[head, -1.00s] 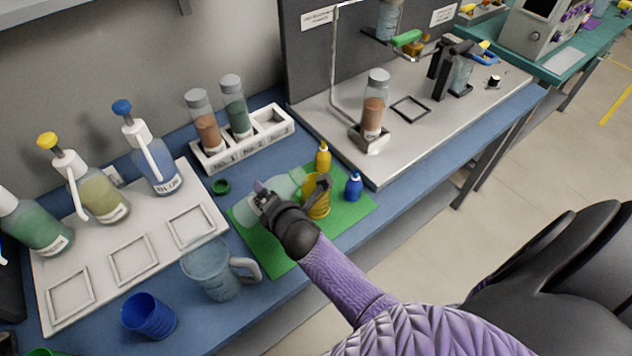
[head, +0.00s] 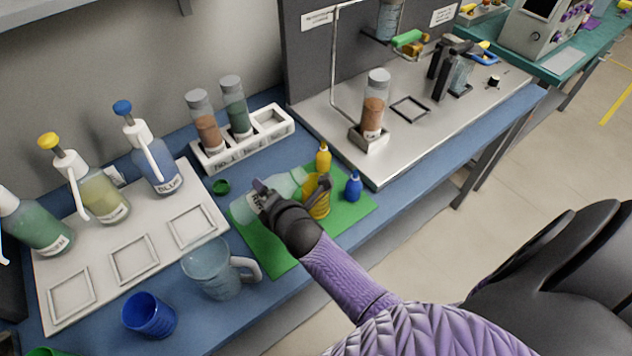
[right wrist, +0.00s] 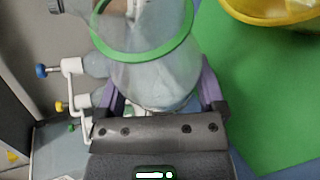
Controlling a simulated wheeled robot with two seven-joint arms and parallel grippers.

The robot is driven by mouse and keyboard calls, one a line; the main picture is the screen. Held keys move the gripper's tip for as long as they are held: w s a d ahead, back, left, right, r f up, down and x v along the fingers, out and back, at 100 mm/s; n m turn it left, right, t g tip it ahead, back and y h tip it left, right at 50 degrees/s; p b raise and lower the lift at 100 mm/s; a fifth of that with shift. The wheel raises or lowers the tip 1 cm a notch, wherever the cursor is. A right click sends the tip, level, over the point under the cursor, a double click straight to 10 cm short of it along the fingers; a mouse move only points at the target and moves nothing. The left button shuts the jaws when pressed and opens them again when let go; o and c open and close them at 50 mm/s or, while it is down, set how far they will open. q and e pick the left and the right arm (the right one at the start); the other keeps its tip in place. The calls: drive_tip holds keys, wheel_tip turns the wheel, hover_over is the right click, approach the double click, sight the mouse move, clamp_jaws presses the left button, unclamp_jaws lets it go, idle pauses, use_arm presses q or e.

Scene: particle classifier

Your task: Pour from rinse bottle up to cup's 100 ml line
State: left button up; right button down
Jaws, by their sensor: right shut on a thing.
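A pale green, see-through bottle (head: 246,208) lies strongly tilted in my right gripper (head: 268,200), above the green mat. In the right wrist view the clear bottle (right wrist: 155,85), with a green ring around it, sits between the purple fingers of that gripper (right wrist: 160,100). A yellow cup (head: 319,204) stands on the mat just right of the gripper, partly hidden by it; its rim (right wrist: 262,18) shows at the top of the right wrist view. I cannot make out a stream, a liquid level or the cup's lines. My left gripper is not in view.
A clear handled jug (head: 212,270) and blue cup (head: 149,316) stand at the front left. A vial rack (head: 245,149) stands behind. A green cap (head: 221,187) lies beside the mat.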

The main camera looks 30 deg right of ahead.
drive_tip(key=shift+r, duration=0.15)
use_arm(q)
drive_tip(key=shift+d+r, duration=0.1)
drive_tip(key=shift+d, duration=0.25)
use_arm(e)
drive_tip(key=shift+r+m, duration=0.2)
drive_tip(key=shift+m, duration=0.1)
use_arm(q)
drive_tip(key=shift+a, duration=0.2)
use_arm(e)
drive_tip(key=shift+a+r, duration=0.1)
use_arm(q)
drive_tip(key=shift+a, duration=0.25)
use_arm(e)
drive_tip(key=shift+r+y, duration=0.1)
drive_tip(key=shift+y, duration=0.2)
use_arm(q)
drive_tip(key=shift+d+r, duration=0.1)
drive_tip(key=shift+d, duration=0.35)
use_arm(e)
drive_tip(key=shift+r+m+t, duration=0.3)
drive_tip(key=shift+m, duration=0.1)
use_arm(q)
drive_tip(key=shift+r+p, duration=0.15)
drive_tip(key=shift+p, duration=0.2)
use_arm(e)
drive_tip(key=shift+r+y, duration=0.15)
drive_tip(key=shift+y, duration=0.15)
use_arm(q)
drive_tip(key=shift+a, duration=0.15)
